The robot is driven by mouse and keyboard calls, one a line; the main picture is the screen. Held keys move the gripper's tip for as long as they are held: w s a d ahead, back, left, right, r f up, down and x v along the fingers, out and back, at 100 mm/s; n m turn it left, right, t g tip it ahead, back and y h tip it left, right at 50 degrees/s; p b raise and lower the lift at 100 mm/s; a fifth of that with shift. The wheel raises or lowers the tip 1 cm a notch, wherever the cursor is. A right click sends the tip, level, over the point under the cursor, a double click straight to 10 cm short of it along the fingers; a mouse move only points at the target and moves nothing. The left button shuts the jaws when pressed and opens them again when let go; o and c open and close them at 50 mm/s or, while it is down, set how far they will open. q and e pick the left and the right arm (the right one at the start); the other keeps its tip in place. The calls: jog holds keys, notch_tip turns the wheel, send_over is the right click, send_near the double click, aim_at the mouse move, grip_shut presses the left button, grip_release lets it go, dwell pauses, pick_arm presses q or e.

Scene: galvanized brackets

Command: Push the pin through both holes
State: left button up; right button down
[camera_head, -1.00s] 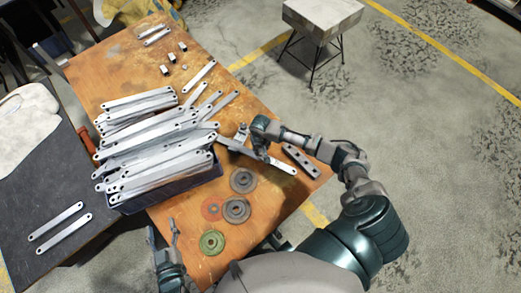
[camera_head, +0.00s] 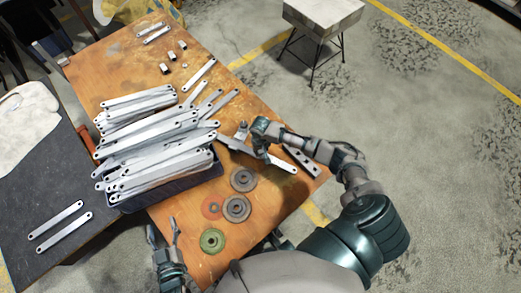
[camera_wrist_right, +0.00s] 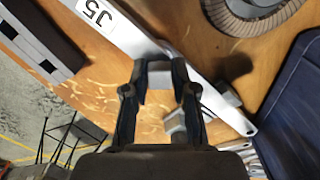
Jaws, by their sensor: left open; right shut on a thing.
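In the head view a long flat metal bar (camera_head: 283,165) lies near the right edge of the wooden table. My right gripper (camera_head: 262,151) is over its middle. In the right wrist view my right gripper (camera_wrist_right: 162,85) is shut on a small grey metal piece (camera_wrist_right: 158,77), apparently the pin. The bar (camera_wrist_right: 130,32), marked "J5", runs diagonally behind the fingers. Small grey metal blocks (camera_wrist_right: 228,95) sit beside the bar. I cannot see the two holes clearly, nor whether the pin is in either. My left gripper (camera_head: 164,234) is open and empty at the table's near edge.
A dark bin (camera_head: 185,192) heaped with metal bars stands left of the bar. Several round discs (camera_head: 237,209) lie in front. A dark drilled block (camera_head: 301,161) lies right of the bar. Small metal cubes (camera_head: 170,57) lie farther back.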

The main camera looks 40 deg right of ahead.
jog(key=shift+f, duration=0.55)
jog(key=c, duration=0.8)
grip_release()
jog(key=shift+c, duration=0.2)
notch_tip(320, 180, up, 12)
jog(key=shift+f, duration=0.1)
